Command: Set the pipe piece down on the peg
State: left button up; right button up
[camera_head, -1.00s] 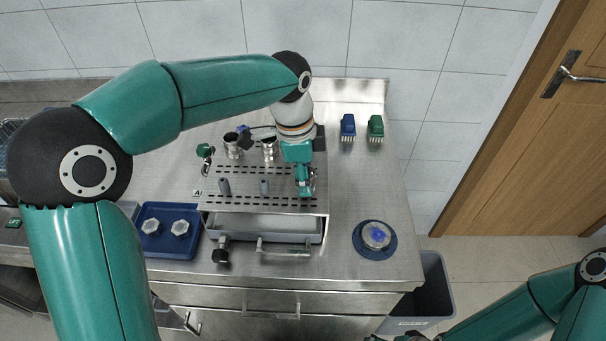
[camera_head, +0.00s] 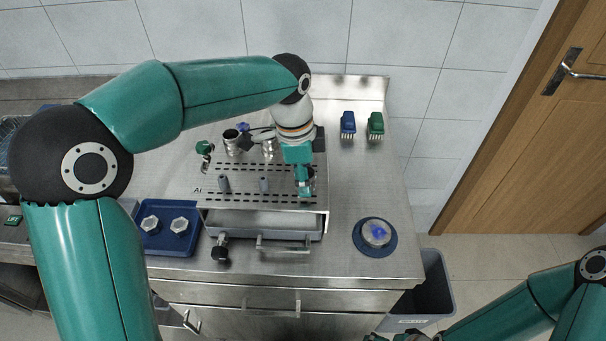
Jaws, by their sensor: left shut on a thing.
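My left gripper (camera_head: 305,187) is over the right side of the slotted metal rack plate (camera_head: 240,200), pointing down. It is shut on the pipe piece, which is mostly hidden by the fingers; I cannot tell whether it touches a peg or the plate. Any peg beneath the gripper is hidden. Only a small part of my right gripper (camera_head: 392,337) shows at the bottom edge, and its jaws cannot be made out.
Shiny metal fittings (camera_head: 232,143) stand behind the plate. A blue tray (camera_head: 152,247) with two pale fittings is at left. A round blue dish (camera_head: 361,248) is at right. Blue (camera_head: 348,123) and green (camera_head: 376,124) brushes lie behind. A bin (camera_head: 436,290) stands beside the bench.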

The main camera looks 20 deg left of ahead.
pick_arm(q)
jog(key=o, duration=1.8)
jog(key=shift+r, duration=0.1)
jog(key=shift+r+p, duration=3.2)
jog(key=shift+r, duration=0.25)
